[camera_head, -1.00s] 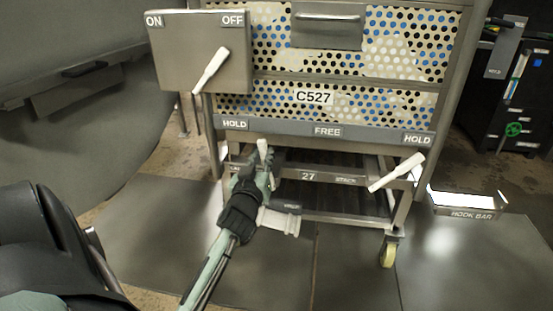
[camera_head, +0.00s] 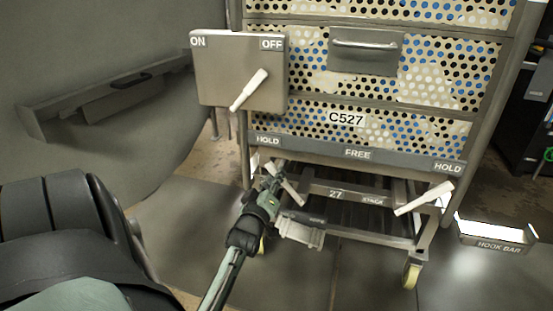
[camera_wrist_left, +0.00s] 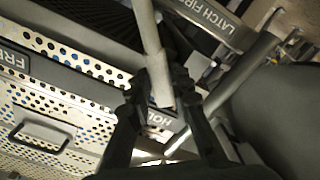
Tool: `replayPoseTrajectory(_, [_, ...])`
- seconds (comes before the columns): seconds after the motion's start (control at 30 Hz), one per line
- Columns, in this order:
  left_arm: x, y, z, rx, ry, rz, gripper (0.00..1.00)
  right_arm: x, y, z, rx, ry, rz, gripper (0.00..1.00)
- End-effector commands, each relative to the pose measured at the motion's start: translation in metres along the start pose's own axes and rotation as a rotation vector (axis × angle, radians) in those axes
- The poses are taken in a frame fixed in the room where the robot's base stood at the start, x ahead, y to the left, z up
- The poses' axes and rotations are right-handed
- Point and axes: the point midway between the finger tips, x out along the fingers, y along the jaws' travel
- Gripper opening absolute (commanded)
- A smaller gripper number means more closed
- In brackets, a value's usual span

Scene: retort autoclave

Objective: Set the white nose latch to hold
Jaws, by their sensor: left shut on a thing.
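The white nose latch lever (camera_head: 291,191) is under the left end of the label strip (camera_head: 318,149), which reads HOLD at both ends and FREE in the middle. The lever slants down to the right in the head view. My left gripper (camera_head: 271,184) is at this lever, its fingers closed around it. In the left wrist view the pale lever (camera_wrist_left: 151,45) runs down between the fingers of the gripper (camera_wrist_left: 162,92), and a HOLD label shows behind. A second white lever (camera_head: 424,197) slants under the right HOLD label. My right gripper is not in view.
A grey box (camera_head: 215,85) marked ON and OFF, with a white lever (camera_head: 249,90), is above left of my gripper. The perforated basket marked C527 (camera_head: 346,119) stands on a wheeled frame. A HOOK BAR ledge (camera_head: 495,236) is at right. The floor in front is clear.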

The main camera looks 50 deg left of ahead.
Motion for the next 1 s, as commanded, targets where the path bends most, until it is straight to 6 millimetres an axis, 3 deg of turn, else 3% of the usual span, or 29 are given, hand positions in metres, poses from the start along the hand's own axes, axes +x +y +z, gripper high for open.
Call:
replayPoseTrajectory(0.33, [0.000, -0.003, 0.000, -0.012, -0.001, -0.005, 0.00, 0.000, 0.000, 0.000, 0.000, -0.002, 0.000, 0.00])
replayPoseTrajectory(0.37, [0.000, -0.003, 0.000, -0.012, -0.001, -0.005, 0.23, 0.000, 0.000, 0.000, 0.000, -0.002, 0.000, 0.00])
replayPoseTrajectory(0.5, [0.000, -0.003, 0.000, -0.010, -0.001, -0.005, 0.41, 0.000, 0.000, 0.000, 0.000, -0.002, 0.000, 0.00])
replayPoseTrajectory(0.83, [0.000, 0.000, -0.002, -0.007, 0.000, -0.002, 0.41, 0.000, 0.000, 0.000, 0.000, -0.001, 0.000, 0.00])
replayPoseTrajectory(1.0, [0.000, 0.014, -0.018, -0.006, 0.002, 0.001, 0.41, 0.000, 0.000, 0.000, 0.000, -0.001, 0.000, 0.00])
